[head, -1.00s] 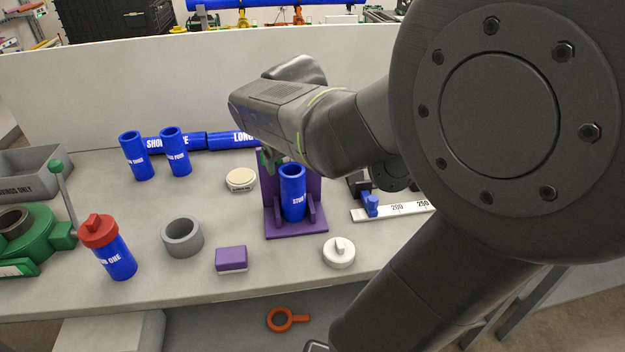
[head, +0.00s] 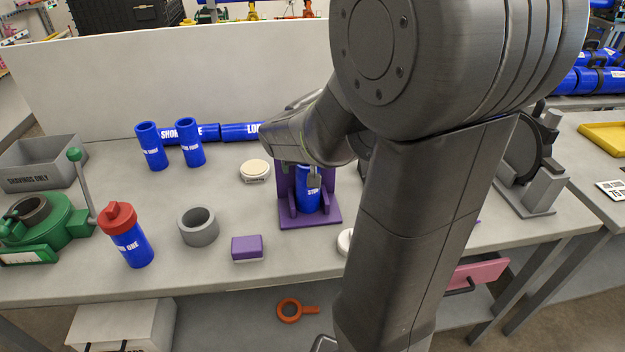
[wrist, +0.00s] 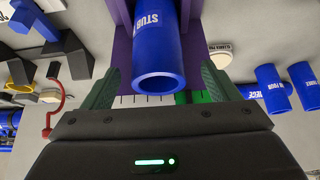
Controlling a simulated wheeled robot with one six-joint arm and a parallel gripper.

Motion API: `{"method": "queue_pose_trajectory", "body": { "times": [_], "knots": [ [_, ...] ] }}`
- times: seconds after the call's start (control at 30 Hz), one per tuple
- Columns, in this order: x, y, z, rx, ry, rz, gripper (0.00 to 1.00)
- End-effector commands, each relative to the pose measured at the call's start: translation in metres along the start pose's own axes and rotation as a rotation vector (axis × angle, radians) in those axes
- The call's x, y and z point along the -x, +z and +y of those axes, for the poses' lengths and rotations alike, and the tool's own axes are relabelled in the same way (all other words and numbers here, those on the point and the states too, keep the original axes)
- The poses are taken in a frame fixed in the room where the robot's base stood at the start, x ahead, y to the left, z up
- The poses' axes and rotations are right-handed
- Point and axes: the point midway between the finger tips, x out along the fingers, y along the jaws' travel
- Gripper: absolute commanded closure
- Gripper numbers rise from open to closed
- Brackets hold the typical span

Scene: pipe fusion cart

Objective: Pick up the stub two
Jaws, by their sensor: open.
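Stub two is a blue pipe stub (head: 308,201) with white lettering, standing in a purple stand (head: 322,218) on the bench. My gripper (head: 314,180) is at the top of the stub in the head view, with my arm covering part of it. In the wrist view, the stub (wrist: 158,62) has its hollow end facing the camera, and its lettering is only partly visible. The green-padded fingers of my gripper (wrist: 161,80) are open, one on each side of the stub, with gaps showing between them and it.
Two blue stubs (head: 151,147) (head: 189,143) stand back left. A red-capped stub (head: 126,236), a grey ring (head: 198,226) and a purple block (head: 247,248) lie left of the stand. A cream disc (head: 255,170) is behind, and a white knob (head: 345,241) is partly hidden by my arm.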

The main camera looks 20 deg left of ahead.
Motion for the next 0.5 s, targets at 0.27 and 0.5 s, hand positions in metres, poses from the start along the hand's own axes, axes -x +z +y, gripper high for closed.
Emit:
{"method": "queue_pose_trajectory", "body": {
  "times": [0.27, 0.5],
  "knots": [
    [-0.018, -0.004, 0.002, 0.001, 0.001, -0.003, 0.18],
    [-0.046, -0.007, 0.003, 0.001, 0.001, -0.002, 0.18]
  ]
}}
